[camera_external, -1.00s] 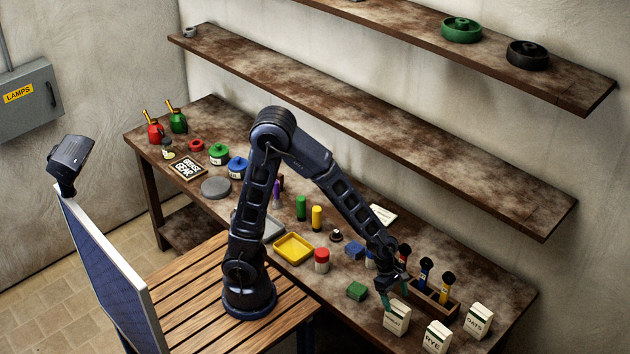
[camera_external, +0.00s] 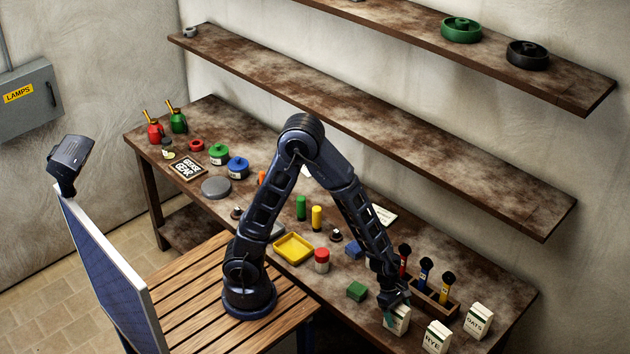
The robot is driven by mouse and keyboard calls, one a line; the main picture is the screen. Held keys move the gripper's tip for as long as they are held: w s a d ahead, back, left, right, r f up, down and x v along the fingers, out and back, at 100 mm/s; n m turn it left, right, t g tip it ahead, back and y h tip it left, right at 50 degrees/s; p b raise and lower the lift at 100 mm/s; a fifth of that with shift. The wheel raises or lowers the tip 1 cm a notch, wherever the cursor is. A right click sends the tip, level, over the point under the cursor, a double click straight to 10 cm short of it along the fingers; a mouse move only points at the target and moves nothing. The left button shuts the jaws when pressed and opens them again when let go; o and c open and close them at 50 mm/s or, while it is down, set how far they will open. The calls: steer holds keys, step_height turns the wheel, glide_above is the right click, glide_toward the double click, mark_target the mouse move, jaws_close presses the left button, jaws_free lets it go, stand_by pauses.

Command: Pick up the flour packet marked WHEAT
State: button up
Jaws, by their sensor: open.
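Three pale flour packets stand at the near right end of the bench. One reads RYE (camera_external: 437,337) and one reads OATS (camera_external: 477,322). The third packet (camera_external: 398,322) stands left of them; its label is mostly hidden by my gripper, so I cannot read it now. My gripper (camera_external: 392,308) is open, pointing down at the top of this third packet. I cannot tell whether the fingers touch it.
A wooden rack (camera_external: 436,302) with several dark-topped tools stands just behind my gripper. A green block (camera_external: 357,291) lies to its left, with a red-capped jar (camera_external: 321,261) and a yellow tray (camera_external: 293,248) further left. A shelf (camera_external: 400,140) runs above the bench.

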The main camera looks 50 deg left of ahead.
steer(key=c, duration=1.2)
steer(key=shift+c, duration=0.7)
steer(key=shift+r, duration=0.1)
